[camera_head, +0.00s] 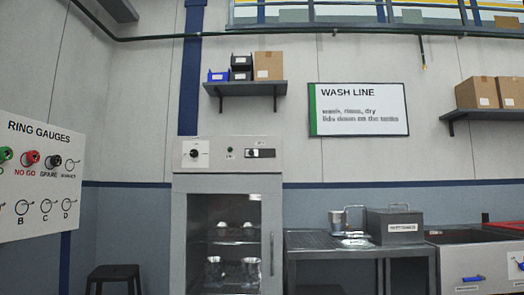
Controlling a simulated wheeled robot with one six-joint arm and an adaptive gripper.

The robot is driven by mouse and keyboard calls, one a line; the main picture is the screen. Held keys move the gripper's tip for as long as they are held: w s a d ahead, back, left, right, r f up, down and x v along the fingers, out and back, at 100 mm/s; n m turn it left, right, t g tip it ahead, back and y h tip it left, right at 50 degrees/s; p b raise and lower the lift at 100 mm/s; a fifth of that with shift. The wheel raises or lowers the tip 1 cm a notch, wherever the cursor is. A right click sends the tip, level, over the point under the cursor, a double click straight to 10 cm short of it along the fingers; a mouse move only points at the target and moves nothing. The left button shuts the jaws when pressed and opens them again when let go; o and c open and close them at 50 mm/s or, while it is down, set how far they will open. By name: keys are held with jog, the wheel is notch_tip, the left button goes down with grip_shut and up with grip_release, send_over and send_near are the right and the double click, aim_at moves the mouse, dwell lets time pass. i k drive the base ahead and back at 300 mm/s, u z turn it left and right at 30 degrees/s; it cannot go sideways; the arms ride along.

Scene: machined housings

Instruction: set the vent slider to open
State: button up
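The drying cabinet (182,230) stands in the middle of the camera_head view, with a control panel (215,153) across its top. At the panel's right is what looks like the vent slider (261,153), a small dark slot with a light piece towards its left. Its labels are too small to read, so I cannot tell which end is open. A black rotary knob (195,153) on a white plate is at the panel's left, and a small green light (230,153) is between them. My gripper is not in view.
The cabinet's glass door (225,200) is shut, with metal parts inside. A shelf (245,87) with bins and a box hangs above. A metal table (300,243) with a grey box (395,226) stands right. A stool (115,272) stands left, below the ring gauge board (40,190).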

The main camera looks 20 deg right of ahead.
aim_at(251, 152)
jog(key=z, duration=0.85)
jog(key=i, duration=1.2)
jog(key=u, duration=0.55)
jog(key=i, duration=0.75)
jog(key=u, duration=0.65)
